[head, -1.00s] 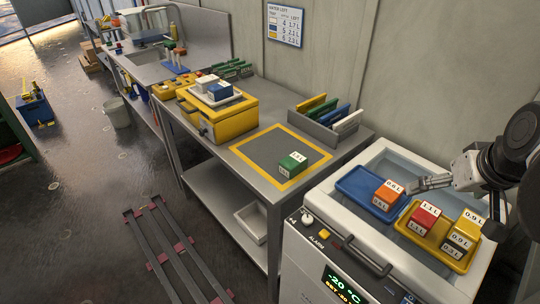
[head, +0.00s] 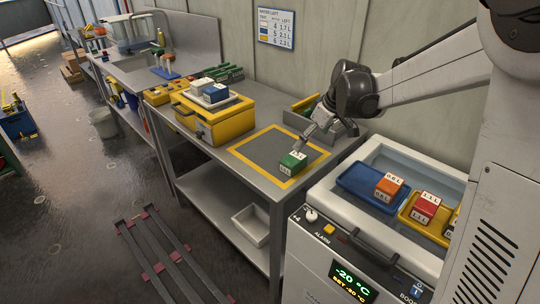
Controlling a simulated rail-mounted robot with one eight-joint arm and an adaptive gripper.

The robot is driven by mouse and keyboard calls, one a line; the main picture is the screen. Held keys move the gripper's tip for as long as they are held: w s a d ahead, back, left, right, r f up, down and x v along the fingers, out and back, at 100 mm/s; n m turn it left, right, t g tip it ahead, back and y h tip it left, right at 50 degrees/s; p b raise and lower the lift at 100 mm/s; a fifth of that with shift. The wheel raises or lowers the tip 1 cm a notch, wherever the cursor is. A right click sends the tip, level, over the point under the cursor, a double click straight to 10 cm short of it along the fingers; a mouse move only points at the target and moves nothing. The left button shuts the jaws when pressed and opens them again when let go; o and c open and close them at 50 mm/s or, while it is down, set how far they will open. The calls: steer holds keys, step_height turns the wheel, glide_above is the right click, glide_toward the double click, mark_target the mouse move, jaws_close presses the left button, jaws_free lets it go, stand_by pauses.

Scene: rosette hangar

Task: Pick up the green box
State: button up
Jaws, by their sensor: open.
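The green box (head: 291,164) has white labels and sits inside the yellow-bordered grey square (head: 258,150) on the steel table. My gripper (head: 302,149) is just above and behind the box, pointing down toward it from the upper right. Its fingers are open and partly overlap the top of the box in the picture. I cannot tell whether they touch it.
The open freezer (head: 335,205) stands at the right, with an orange box (head: 388,188) on a blue tray and a red box (head: 427,206) on a yellow tray. A yellow case (head: 207,122) carries white and blue boxes. A file rack (head: 300,122) stands behind my gripper.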

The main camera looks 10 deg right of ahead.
mark_target(296, 158)
steer(key=x, duration=0.9)
steer(key=shift+w+a, duration=0.2)
steer(key=shift+a, duration=0.05)
steer(key=shift+x, duration=2.65)
steer(key=shift+a, duration=0.15)
steer(key=c, duration=1.3)
